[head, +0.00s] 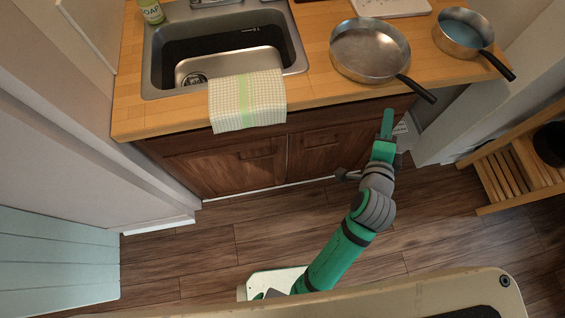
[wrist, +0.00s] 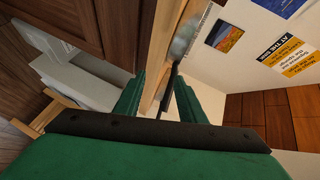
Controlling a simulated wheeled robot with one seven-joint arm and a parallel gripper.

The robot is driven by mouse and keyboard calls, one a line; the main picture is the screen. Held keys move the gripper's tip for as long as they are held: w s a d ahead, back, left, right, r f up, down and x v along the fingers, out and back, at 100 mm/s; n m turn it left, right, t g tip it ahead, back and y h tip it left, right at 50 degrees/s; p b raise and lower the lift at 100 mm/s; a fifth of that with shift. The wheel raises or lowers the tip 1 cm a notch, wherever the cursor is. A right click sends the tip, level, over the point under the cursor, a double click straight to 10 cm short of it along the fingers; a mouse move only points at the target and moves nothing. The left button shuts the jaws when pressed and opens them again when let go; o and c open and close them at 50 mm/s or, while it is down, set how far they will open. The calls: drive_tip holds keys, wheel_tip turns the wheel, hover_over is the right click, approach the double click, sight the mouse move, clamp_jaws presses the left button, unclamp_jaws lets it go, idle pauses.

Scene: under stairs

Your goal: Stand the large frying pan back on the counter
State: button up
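The large frying pan (head: 370,52) sits upright on the wooden counter (head: 308,88), near its front edge. Its black handle (head: 418,90) sticks out past the edge toward the lower right. My gripper (head: 387,122) is in front of the counter edge, just left of the handle in the head view. In the wrist view its two green fingers (wrist: 158,100) are apart with nothing clamped. A dark handle (wrist: 172,84) shows in the gap between them, leading to a greyish pan (wrist: 184,40). I cannot tell whether a finger touches it.
A smaller pan (head: 462,36) stands right of the large one, its handle also overhanging. A sink (head: 220,55) with a checked towel (head: 248,100) is to the left. A slatted wooden rack (head: 510,168) stands at the right. Floor before the cabinet is clear.

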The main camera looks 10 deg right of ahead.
drive_tip(key=s+a+f+n+y, duration=0.1)
drive_tip(key=s+a+f+n, duration=0.3)
drive_tip(key=a, duration=0.4)
drive_tip(key=s+a+f+n+t+y, duration=0.1)
drive_tip(key=s+a+f+n+y, duration=0.15)
drive_tip(key=s+a+n, duration=0.45)
drive_tip(key=s+a+f+n+y, duration=0.15)
drive_tip(key=a+f+n, duration=0.25)
drive_tip(key=a, duration=0.6)
drive_tip(key=s+a+r+n+t+y, duration=0.1)
drive_tip(key=s+a+r+n+y, duration=0.1)
drive_tip(key=s+a+n, duration=0.3)
drive_tip(key=s+a, duration=0.1)
drive_tip(key=s, duration=0.3)
drive_tip(key=shift+s+a+r+n, duration=0.25)
drive_tip(key=shift+a+r+n, duration=0.05)
drive_tip(key=shift+r+n, duration=0.1)
